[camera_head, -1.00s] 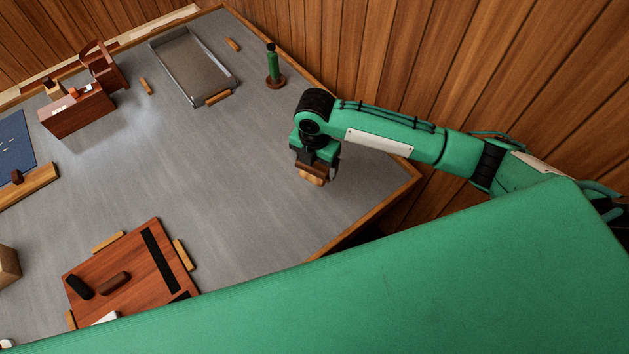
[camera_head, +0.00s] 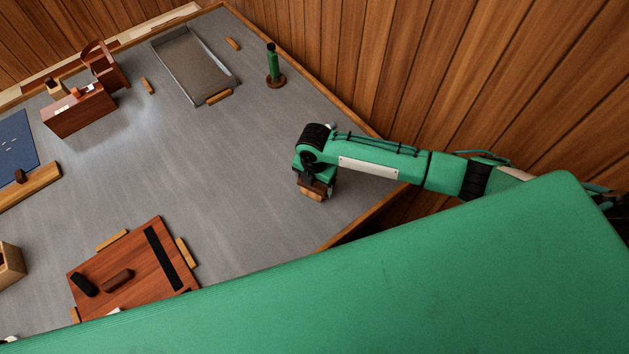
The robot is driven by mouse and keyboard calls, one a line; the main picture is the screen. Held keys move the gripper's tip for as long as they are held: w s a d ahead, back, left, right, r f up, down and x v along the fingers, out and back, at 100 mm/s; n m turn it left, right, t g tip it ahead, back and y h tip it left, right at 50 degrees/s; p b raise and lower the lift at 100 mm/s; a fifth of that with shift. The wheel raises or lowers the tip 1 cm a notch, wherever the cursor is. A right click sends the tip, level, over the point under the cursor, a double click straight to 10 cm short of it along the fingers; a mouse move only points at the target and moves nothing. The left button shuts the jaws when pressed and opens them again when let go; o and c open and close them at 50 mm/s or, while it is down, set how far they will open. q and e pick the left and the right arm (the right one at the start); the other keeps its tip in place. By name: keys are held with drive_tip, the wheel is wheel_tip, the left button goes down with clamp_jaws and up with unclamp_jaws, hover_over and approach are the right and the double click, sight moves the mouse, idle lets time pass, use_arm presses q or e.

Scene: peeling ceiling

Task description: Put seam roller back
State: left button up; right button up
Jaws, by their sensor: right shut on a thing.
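My right gripper (camera_head: 315,184) is over the right part of the grey table, shut on a small brown wooden piece (camera_head: 311,194). This piece is probably the seam roller, but the jaws hide most of it and I cannot make out its roller. Whether it touches the table is not clear. A reddish wooden board (camera_head: 140,255) lies at the lower left, with a black strip, a dark rounded piece (camera_head: 84,284) and a brown rounded piece (camera_head: 118,280) on it. My left gripper is not in view.
A grey metal tray (camera_head: 190,68) lies at the back, with a green bottle-like object (camera_head: 273,66) on a round brown base to its right. A reddish wooden holder (camera_head: 80,110) stands at the back left. The table's middle is clear. A wooden wall borders the right.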

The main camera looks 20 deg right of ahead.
drive_tip(key=shift+f, duration=0.15)
drive_tip(key=o, duration=1.8)
drive_tip(key=shift+r, duration=0.6)
wheel_tip(320, 180, up, 11)
drive_tip(key=shift+r+b, duration=0.1)
drive_tip(key=shift+b, duration=0.85)
